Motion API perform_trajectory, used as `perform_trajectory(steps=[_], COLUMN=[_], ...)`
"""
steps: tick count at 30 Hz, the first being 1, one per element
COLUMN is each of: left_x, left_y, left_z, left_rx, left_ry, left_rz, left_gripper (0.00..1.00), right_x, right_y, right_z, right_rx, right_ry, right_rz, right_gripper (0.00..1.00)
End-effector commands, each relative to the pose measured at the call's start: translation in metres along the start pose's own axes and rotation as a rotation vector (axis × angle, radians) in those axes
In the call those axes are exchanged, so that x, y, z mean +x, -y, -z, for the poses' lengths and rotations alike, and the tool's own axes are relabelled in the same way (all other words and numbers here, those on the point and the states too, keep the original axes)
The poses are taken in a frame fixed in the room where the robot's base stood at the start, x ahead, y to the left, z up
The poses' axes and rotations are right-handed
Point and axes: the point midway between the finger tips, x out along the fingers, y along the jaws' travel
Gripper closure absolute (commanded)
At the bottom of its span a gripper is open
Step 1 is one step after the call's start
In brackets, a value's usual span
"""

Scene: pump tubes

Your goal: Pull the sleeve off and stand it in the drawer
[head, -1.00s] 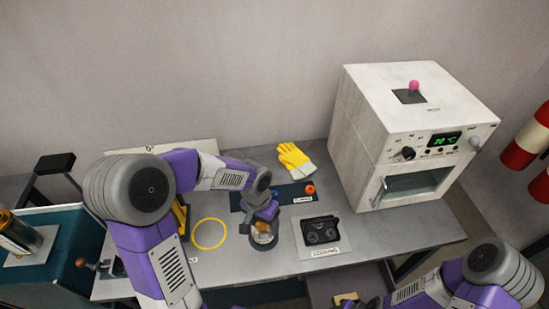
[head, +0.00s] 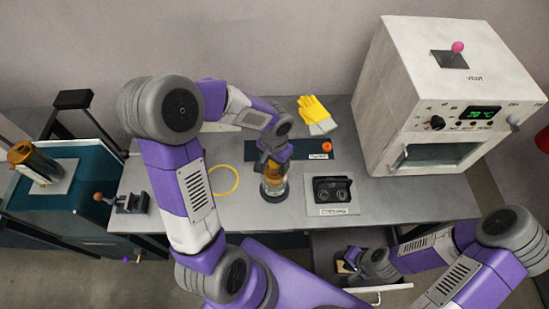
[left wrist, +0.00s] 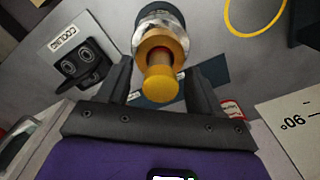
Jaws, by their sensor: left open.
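A clear glass piece with a dark base (head: 273,192) stands upright on the bench. A brass-yellow stepped cylinder (left wrist: 160,80), possibly the sleeve, sits on top of it in line; I cannot tell how they join. My left gripper (head: 271,160) is above the glass piece. In the left wrist view its open fingers stand on either side of the brass cylinder, with gaps visible. The drawer (head: 350,240) under the bench is pulled open, with a pale handle bar (head: 380,289). My right gripper (head: 362,263) is beside it; its jaws are too small to read.
A black holder (head: 332,190) labelled COOLING, a yellow ring (head: 224,181) and yellow gloves (head: 318,115) lie on the bench. A white oven (head: 450,100) stands at the right. An amber cylinder (head: 36,161) stands on the teal cart (head: 60,205) at left.

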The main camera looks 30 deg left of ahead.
Motion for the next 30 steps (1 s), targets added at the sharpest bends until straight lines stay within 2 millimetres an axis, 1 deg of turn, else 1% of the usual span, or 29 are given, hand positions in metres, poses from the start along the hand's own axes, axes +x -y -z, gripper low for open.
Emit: perform_trajectory(steps=[7, 19, 20, 26, 27, 30], left_x=[0.0006, 0.0004, 0.0003, 0.0003, 0.0003, 0.0002], left_y=[0.0002, 0.0001, 0.0001, 0.0001, 0.0001, 0.0001], left_z=[-0.0001, 0.0000, 0.0001, 0.0001, 0.0001, 0.0001], left_rx=[0.000, 0.000, 0.000, 0.000, 0.000, 0.000], left_ry=[0.000, 0.000, 0.000, -0.001, -0.001, -0.001], left_rz=[0.000, 0.000, 0.000, 0.000, 0.000, 0.000], left_gripper=[0.35, 0.96, 0.67, 0.97, 1.00, 1.00], right_x=[-0.0002, -0.0002, -0.0002, -0.0002, -0.0002, -0.0002], right_y=[0.0001, 0.0001, 0.0001, 0.0001, 0.0001, 0.0001], right_z=[0.0000, 0.0001, 0.0001, 0.0001, 0.0000, 0.0000], right_rx=[0.000, 0.000, 0.000, 0.000, 0.000, 0.000], right_ry=[0.000, 0.000, 0.000, 0.000, 0.000, 0.000], right_rz=[0.000, 0.000, 0.000, 0.000, 0.000, 0.000], right_gripper=[0.62, 0.62, 0.62, 0.62, 0.62, 0.62])
